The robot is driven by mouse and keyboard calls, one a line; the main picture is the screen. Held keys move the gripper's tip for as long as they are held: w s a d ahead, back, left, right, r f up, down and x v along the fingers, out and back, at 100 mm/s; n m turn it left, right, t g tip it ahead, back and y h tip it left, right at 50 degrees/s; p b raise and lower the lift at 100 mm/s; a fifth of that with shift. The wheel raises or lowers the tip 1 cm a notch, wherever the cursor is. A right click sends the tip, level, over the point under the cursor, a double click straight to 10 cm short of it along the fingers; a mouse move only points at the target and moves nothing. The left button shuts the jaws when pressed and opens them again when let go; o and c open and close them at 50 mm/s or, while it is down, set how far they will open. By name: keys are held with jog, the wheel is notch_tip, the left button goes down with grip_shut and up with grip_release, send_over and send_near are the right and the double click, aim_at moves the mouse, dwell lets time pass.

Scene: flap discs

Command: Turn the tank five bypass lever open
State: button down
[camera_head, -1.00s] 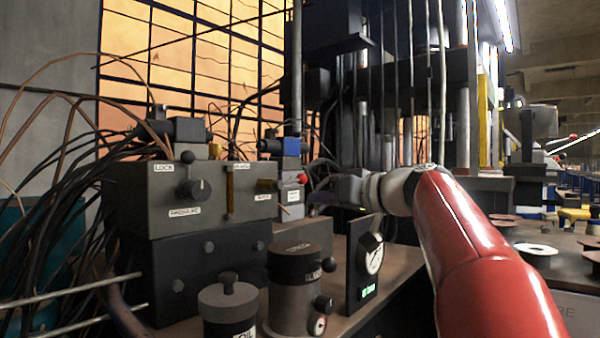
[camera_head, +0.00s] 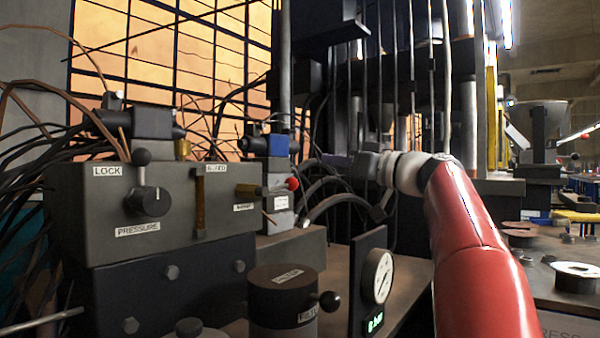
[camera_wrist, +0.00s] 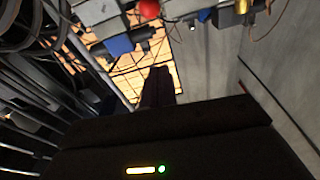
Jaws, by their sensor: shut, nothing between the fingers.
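No lever carries a label I can read as tank five bypass. In the head view, a small lever with a red ball (camera_head: 292,184) sits on a grey valve block (camera_head: 278,202) with a blue top. A red ball (camera_wrist: 205,15) and a blue block (camera_wrist: 118,46) show near the top of the wrist view.
A PRESSURE knob (camera_head: 148,201) and a brass-coloured upright strip (camera_head: 199,202) are on the box front. A dark cylinder (camera_head: 283,300) and a round dial gauge (camera_head: 378,275) stand in front on the bench. Black hoses (camera_head: 330,190) and vertical rods crowd behind my wrist.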

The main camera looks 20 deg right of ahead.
jog(key=r+p, duration=0.2)
jog(key=p, duration=0.2)
send_over(280, 187)
jog(key=w+d, duration=0.2)
jog(key=d, duration=0.2)
jog(key=shift+d+f, duration=0.1)
jog(key=shift+d, duration=0.1)
jog(key=shift+s+d+f+b, duration=0.15)
jog(key=shift+f+b, duration=0.35)
jog(key=shift+f, duration=0.6)
jog(key=shift+s+f+b, duration=0.2)
jog(key=shift+f+b, duration=0.25)
jog(key=shift+f, duration=0.6)
